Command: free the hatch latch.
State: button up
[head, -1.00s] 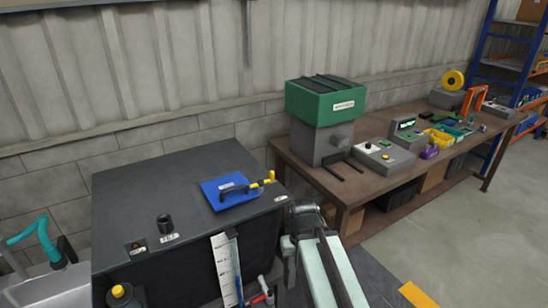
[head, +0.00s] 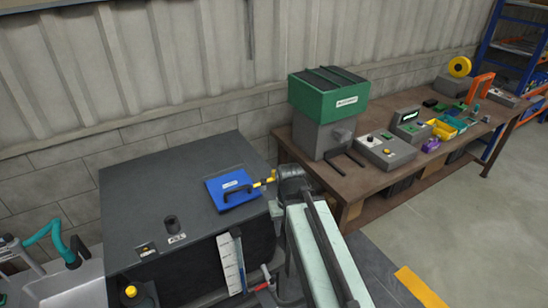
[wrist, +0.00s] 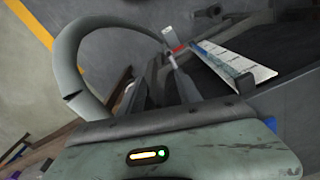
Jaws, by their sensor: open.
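The blue hatch (head: 228,188) lies on top of the dark grey cabinet (head: 135,185) in the head view, with a black handle across it. The yellow latch (head: 264,183) sits at the hatch's right end, near the cabinet's right edge. My gripper (head: 288,180) is just right of the latch, at the end of my pale arm; I cannot tell whether it touches. It is open, and nothing shows held in it.
A green-topped machine (head: 330,105) stands on the brown workbench (head: 365,190) at right, with control boxes and coloured bins beyond. A white ruler-like strip (head: 230,262) hangs on the cabinet front. A black knob (head: 171,223) stands on its top.

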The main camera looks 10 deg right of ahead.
jog(key=w+r+n+p, duration=0.2)
jog(key=w+r+p, duration=0.2)
jog(key=r+p, duration=0.4)
jog(key=r+n, duration=0.2)
jog(key=n, duration=1.3)
send_over(274, 171)
jog(key=shift+f+b, duration=0.25)
jog(key=shift+b, duration=0.2)
jog(key=shift+w+n, duration=0.2)
jog(key=shift+n, duration=0.2)
jog(key=shift+s+f, duration=0.1)
notch_tip(274, 171, down, 8)
jog(key=b, duration=0.8)
jog(key=shift+r, duration=0.25)
